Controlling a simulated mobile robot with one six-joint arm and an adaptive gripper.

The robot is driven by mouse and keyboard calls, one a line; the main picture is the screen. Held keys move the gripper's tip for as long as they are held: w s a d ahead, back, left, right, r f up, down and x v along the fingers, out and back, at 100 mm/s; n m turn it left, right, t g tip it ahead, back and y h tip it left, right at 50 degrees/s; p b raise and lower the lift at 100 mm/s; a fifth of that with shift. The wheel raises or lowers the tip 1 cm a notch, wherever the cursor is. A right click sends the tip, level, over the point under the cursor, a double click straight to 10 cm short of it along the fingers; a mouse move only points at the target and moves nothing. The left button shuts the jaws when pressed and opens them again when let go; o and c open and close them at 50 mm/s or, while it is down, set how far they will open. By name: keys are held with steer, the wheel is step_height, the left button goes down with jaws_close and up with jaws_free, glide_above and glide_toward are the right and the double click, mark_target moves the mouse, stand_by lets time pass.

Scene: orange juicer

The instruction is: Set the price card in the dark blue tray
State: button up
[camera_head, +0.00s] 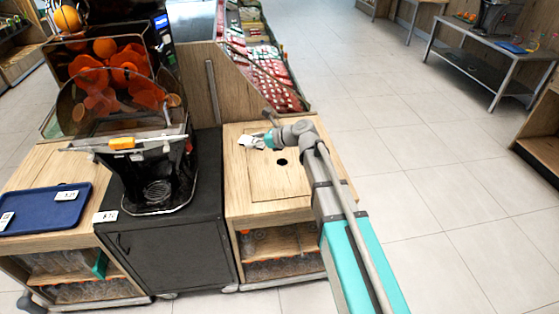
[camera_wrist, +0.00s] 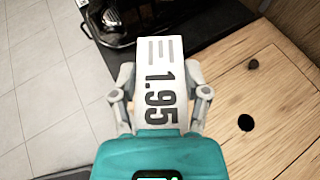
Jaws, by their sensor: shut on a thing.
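My gripper (camera_wrist: 161,98) is shut on a white price card (camera_wrist: 158,70) printed 1.95, with both fingers at its sides. In the head view my gripper (camera_head: 253,142) is above the wooden counter on the right, and the white card (camera_head: 246,141) shows small at its end. The dark blue tray (camera_head: 38,218) lies on the wooden counter at the far left, well apart from my gripper. Two small white cards (camera_head: 67,195) (camera_head: 6,220) lie in the tray.
An orange juicer (camera_head: 155,185) on a black cabinet (camera_head: 175,255) stands between the tray and my gripper. Another small white card (camera_head: 105,216) is at the cabinet's left edge. The right counter (camera_head: 270,195) has a round hole (camera_head: 282,162). Open floor lies to the right.

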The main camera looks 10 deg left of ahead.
steer(key=w+d+f+m+t+h+b, duration=0.2)
steer(key=d+f+m+t+b, duration=0.1)
steer(key=d+f+b, duration=0.3)
steer(key=w+d+f+m+t+h+b, duration=0.1)
steer(key=d+f+m+t+h+b, duration=0.1)
steer(key=d+f+m+t+b, duration=0.2)
steer(key=shift+w+d+f+m+t+h+b, duration=0.35)
steer(key=shift+d+f+b, duration=0.95)
steer(key=shift+f, duration=0.65)
steer(key=shift+a, duration=0.2)
steer(key=b, duration=0.8)
glide_above(285, 170)
steer(key=s, duration=0.2)
steer(key=f, duration=0.8)
steer(key=shift+w+d, duration=0.15)
steer(key=shift+d, duration=0.1)
steer(key=shift+w+a+f+b, duration=0.15)
steer(key=shift+w+f+b, duration=0.35)
steer(key=shift+b, duration=0.15)
steer(key=shift+w+a+f+b, duration=0.1)
steer(key=shift+w+f+b, duration=0.4)
steer(key=shift+f+b, duration=0.2)
steer(key=shift+s+f+b, duration=0.1)
steer(key=shift+f+b, duration=1.2)
steer(key=shift+f, duration=0.05)
